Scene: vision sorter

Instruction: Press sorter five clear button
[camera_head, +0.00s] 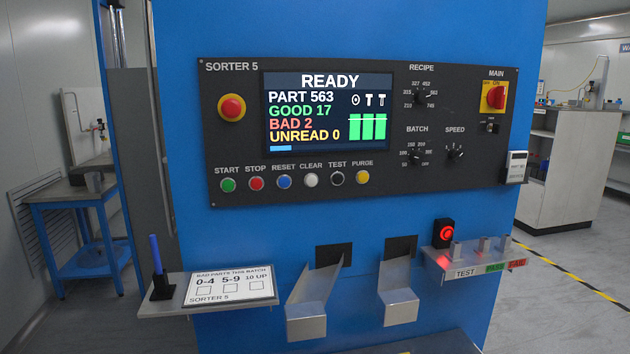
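The blue sorter cabinet carries a black control panel (440,150) labelled SORTER 5. The clear button (311,180) is a round white-grey button under the label CLEAR in the lower row. The blue reset button (284,182) is to its left and the black test button (337,178) to its right. The screen (328,112) reads READY, PART 563, GOOD 17, BAD 2, UNREAD 0. Neither of my grippers is in view, and nothing covers the buttons.
A shelf (160,308) with a blue pen and a card (231,287) juts out at lower left. Two metal chutes (314,300) (398,291) and a test shelf (470,262) also stick out below the panel. The space before the panel looks clear.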

